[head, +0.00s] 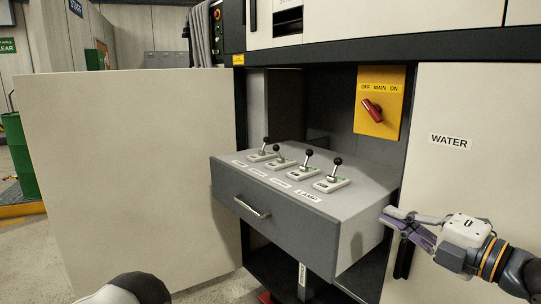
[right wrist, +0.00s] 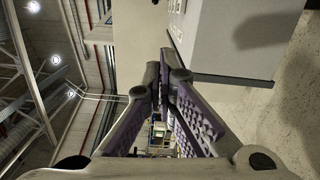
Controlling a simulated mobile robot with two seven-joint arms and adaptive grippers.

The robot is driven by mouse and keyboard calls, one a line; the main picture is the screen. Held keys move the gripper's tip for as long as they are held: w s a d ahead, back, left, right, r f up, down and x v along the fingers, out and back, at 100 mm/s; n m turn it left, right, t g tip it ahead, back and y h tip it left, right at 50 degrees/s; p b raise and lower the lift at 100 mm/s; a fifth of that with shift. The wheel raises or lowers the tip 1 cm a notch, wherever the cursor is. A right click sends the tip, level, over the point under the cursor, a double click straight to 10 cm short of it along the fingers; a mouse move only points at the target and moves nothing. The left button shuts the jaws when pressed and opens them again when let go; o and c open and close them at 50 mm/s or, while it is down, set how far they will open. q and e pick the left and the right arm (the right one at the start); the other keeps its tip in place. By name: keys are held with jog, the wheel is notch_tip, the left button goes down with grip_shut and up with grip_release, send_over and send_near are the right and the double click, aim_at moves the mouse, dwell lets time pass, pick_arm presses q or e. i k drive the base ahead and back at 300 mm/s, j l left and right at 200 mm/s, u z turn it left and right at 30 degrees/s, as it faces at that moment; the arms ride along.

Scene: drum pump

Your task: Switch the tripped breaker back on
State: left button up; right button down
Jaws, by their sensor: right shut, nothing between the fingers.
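Several breaker levers with black knobs stand in a row on top of a grey drawer unit (head: 280,215) in the open cabinet. The first lever (head: 265,147), the third lever (head: 307,162) and the rightmost lever (head: 335,172), labelled LAMP, lean a little to the right. The second lever (head: 278,154) leans the other way, to the left. The other labels are too small to read. My right gripper (head: 384,214) is shut and empty, beside the right side of the drawer unit and below lever height. Its closed fingers show in the right wrist view (right wrist: 160,78). My left gripper is out of view.
A yellow plate with a red main switch (head: 372,110) is on the cabinet's inner right side. A large open door panel (head: 130,170) stands at left. A closed panel labelled WATER (head: 452,141) is at right. A green drum (head: 20,155) stands far left.

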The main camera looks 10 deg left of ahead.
aim_at(276, 148)
jog(key=i+j, duration=0.2)
jog(key=j, duration=0.15)
jog(key=i+j, duration=0.2)
jog(key=j, duration=0.15)
jog(key=i+j, duration=0.2)
jog(key=j, duration=0.15)
